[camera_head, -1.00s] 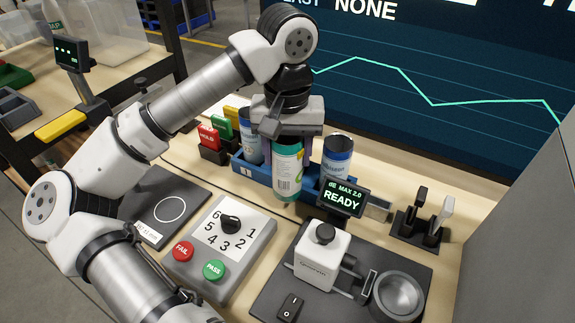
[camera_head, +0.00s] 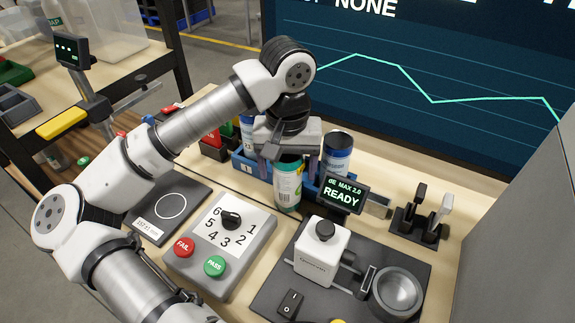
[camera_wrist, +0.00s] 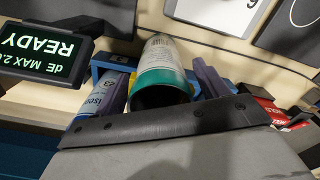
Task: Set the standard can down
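The can (camera_head: 288,186), pale with a teal top rim, is upright on the bench just in front of the blue rack (camera_head: 252,166). My gripper (camera_head: 289,160) is above it, pointing down, with its fingers on either side of the can's top. The can also shows in the wrist view (camera_wrist: 161,62), its dark open top towards me. There, narrow gaps appear between the can and both fingers, so the gripper looks open around it. The can's base contact is hard to see exactly.
Blue-labelled cans stand in the rack, one to the right (camera_head: 337,153). The READY display (camera_head: 342,197) is close on the right. The numbered dial box (camera_head: 226,238) lies in front, with a dark scale pad (camera_head: 170,206) to its left.

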